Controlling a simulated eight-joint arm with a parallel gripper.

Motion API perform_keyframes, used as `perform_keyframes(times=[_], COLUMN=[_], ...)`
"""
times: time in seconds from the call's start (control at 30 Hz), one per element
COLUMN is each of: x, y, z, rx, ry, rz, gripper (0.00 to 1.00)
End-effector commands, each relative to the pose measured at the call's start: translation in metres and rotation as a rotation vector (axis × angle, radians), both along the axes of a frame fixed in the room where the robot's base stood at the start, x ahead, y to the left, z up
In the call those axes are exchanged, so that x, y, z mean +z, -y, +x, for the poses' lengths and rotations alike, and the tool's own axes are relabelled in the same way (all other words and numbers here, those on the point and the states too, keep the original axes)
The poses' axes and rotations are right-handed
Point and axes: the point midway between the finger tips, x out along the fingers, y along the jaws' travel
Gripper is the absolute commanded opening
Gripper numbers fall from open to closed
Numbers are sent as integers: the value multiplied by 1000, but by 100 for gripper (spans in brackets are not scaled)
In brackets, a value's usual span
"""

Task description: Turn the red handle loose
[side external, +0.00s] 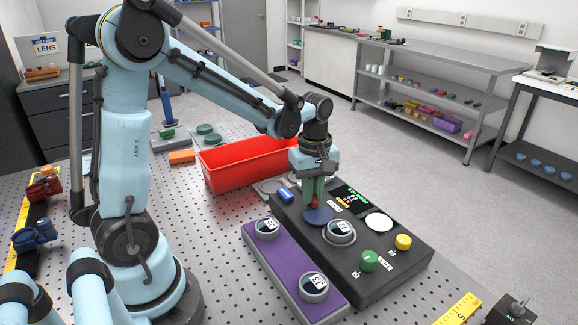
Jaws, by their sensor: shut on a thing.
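My gripper (315,196) points straight down over the far left part of the black instrument box (385,280). It is shut on the red handle (316,200), of which only a small red part shows between the fingers. The handle stands above a dark blue round disc (318,216) on the box top. The fingers hide most of the handle, so its turn angle cannot be told.
The box also carries a ringed lens (340,232), a white disc (379,222), a green knob (369,260), a yellow knob (403,242) and a small screen (351,198). A purple tray (285,265) with two ringed lenses lies alongside. A red bin (240,166) stands behind.

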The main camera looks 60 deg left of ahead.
Motion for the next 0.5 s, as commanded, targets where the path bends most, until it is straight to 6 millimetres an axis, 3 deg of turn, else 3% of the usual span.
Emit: perform_keyframes(times=[0.5], x=[0], y=[0], z=[0], rx=[-478], ry=[0], rz=[0], gripper=[0])
